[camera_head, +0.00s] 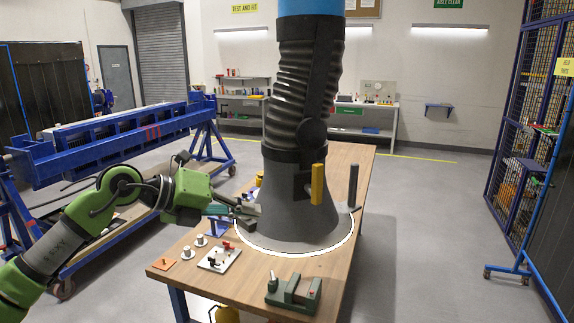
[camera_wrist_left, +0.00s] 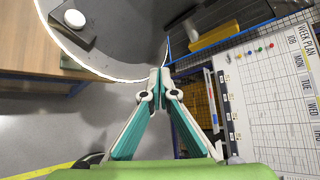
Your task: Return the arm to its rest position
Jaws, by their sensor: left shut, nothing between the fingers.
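My left arm comes in from the left in the head view. The tips overlap the white-edged rim of a dark round surface (camera_wrist_left: 125,40) in that view. My right gripper is not seen.
The wooden table (camera_head: 345,270) carries a green vise (camera_head: 293,293), a toggle clamp plate (camera_head: 219,258) and two white knobs. A yellow handle (camera_head: 317,185) is on the cone and a dark post (camera_head: 353,187) stands beside it. A blue frame (camera_head: 100,145) is at left. Open floor lies at right.

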